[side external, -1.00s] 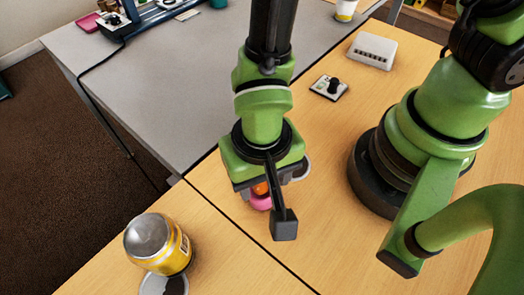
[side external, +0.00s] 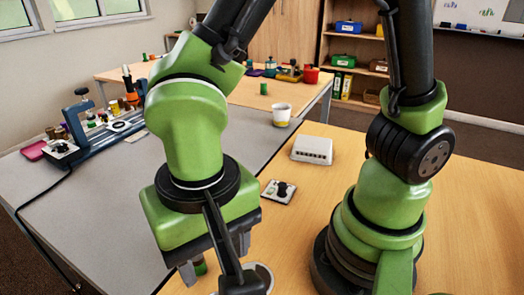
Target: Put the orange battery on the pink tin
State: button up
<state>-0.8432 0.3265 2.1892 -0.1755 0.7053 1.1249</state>
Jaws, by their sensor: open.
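My gripper (side external: 215,262) is low over the near part of the work surface, at the bottom of the side view. Its jaws are open and point down. A small green thing (side external: 200,267) shows between or just behind the fingers; I cannot tell which. I cannot make out the orange battery or the pink tin in this view. The area under my gripper is partly hidden by the gripper body and cut off by the bottom edge.
A pale round rim (side external: 264,270) lies just right of my gripper. A small board with a black knob (side external: 280,191) and a white box with slots (side external: 312,150) stand behind on the wood table. A white and yellow cup (side external: 282,113) stands farther back.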

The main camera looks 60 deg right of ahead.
jog(key=s+d+r+n+t+y, duration=0.1)
jog(key=d+r+t, duration=0.6)
jog(key=d+r, duration=0.7)
jog(key=shift+s+d+y, duration=0.4)
jog(key=shift+s+d, duration=0.15)
jog(key=shift+d, duration=0.35)
